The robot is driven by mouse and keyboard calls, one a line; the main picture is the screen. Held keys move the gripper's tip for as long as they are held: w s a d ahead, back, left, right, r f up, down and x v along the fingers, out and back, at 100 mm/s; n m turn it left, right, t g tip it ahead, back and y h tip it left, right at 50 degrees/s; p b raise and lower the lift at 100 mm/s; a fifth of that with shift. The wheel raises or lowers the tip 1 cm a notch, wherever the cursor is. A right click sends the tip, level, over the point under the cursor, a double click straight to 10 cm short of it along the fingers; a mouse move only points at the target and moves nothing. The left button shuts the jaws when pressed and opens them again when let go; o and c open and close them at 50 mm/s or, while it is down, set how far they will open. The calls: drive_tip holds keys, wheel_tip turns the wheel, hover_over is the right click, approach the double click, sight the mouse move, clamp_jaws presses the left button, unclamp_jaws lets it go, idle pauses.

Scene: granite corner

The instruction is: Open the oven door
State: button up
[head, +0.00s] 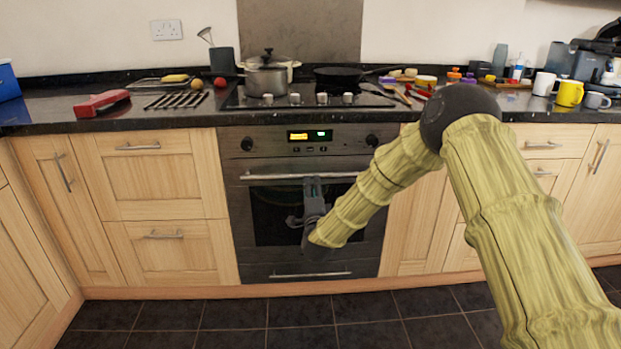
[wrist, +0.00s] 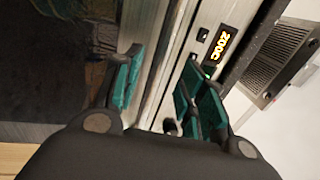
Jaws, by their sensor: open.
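The oven door (head: 263,225) is dark glass with a steel frame and looks shut. Its long steel handle (head: 270,177) runs level across the top of the door. My gripper (head: 313,188) is in front of the door at the middle of the handle and hides part of it. In the wrist view the two green-padded fingers of my gripper (wrist: 160,88) are apart. The pale handle bar (wrist: 150,55) shows in the gap between them. I cannot tell whether either finger touches it. Nothing is held.
The oven's control panel (head: 310,138) with a lit display and knobs is just above the handle. A pot (head: 267,78) and a pan (head: 338,76) stand on the hob. Wooden cabinets (head: 165,180) flank the oven. The tiled floor (head: 300,325) in front is clear.

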drive_tip(key=shift+w+r+b, duration=0.15)
drive_tip(key=shift+w+r, duration=0.05)
drive_tip(key=shift+w, duration=0.85)
drive_tip(key=shift+w+r+b, duration=0.15)
drive_tip(key=shift+w+r, duration=0.05)
drive_tip(key=shift+w, duration=0.8)
drive_tip(key=shift+w+r+b, duration=0.15)
drive_tip(key=shift+w+r, duration=0.05)
drive_tip(key=shift+w, duration=0.85)
clamp_jaws()
